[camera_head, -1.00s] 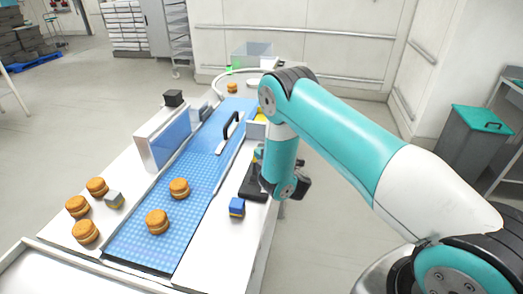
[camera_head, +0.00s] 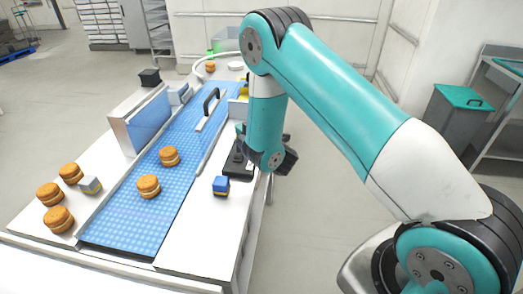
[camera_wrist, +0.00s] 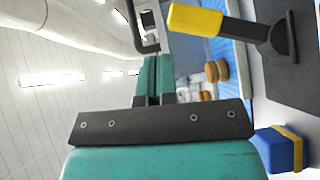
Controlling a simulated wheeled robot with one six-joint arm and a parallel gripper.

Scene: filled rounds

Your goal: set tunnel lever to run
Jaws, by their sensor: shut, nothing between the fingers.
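The lever has a yellow grip (camera_wrist: 195,20) on a black stem and a black base plate (camera_wrist: 296,85), at the upper right of the wrist view. In the head view its black base (camera_head: 238,168) shows beside the belt, and my arm hides most of the lever. My gripper (camera_wrist: 152,68) is shut and empty, its teal fingers together. In the wrist view the yellow grip is to the right of the fingertips and looks apart from them. In the head view my fingertips are hidden behind my own arm.
A blue and yellow block (camera_head: 221,186) sits near the lever base. A blue belt (camera_head: 120,232) carries round filled biscuits (camera_head: 148,187), with several more (camera_head: 58,219) on the left. A black handle (camera_head: 211,101) stands over the belt. A teal-lidded bin (camera_head: 459,97) is at right.

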